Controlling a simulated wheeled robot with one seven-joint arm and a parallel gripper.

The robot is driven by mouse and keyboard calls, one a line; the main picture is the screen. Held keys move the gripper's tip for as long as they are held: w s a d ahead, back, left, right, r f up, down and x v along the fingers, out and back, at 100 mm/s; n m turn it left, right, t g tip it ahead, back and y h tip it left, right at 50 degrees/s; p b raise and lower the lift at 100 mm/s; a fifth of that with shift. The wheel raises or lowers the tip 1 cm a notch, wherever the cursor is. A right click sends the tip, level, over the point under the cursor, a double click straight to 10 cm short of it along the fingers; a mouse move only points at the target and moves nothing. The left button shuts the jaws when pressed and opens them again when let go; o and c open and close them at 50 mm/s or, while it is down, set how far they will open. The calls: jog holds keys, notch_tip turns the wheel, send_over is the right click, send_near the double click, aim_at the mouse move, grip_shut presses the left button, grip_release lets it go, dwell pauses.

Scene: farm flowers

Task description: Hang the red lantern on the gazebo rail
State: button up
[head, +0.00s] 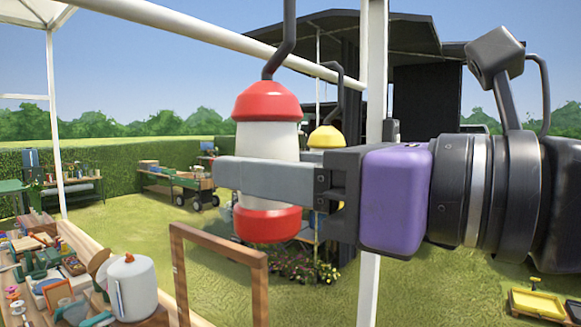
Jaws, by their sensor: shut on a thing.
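The red lantern (267,102) has red top and bottom caps and a pale middle. It is upright in the centre of the head view. My gripper (238,174) reaches in from the right and is shut on its pale body; the near finger covers part of it. The lantern's dark hook rises in front of the white gazebo rail (190,30), and its upper end is cut off by the frame. I cannot tell whether the hook touches the rail. A yellow-topped lantern (327,138) with a dark hook is behind, partly hidden by my gripper.
A white gazebo post (369,290) stands behind my gripper. A cluttered wooden bench (90,245) and a wooden frame (178,265) are at lower left. A green cart (190,181) stands farther back. Grass lies open between.

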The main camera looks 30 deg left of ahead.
jog(key=shift+w+a+f+b, duration=0.1)
jog(key=shift+a+f+b, duration=0.3)
jog(key=shift+a, duration=0.45)
jog(key=shift+w+a+f+b, duration=0.1)
jog(key=shift+a+f+b, duration=0.15)
jog(key=shift+a+f, duration=0.45)
jog(key=shift+a+f+b, duration=0.3)
jog(key=shift+a+f, duration=0.05)
jog(key=shift+a, duration=0.65)
jog(key=shift+f, duration=0.4)
jog(key=o, duration=1.6)
jog(key=s+d+f+b, duration=0.1)
jog(key=d+b, duration=0.1)
jog(key=d, duration=1.2)
jog(key=shift+f, duration=0.25)
dwell(0.8)
dwell(0.3)
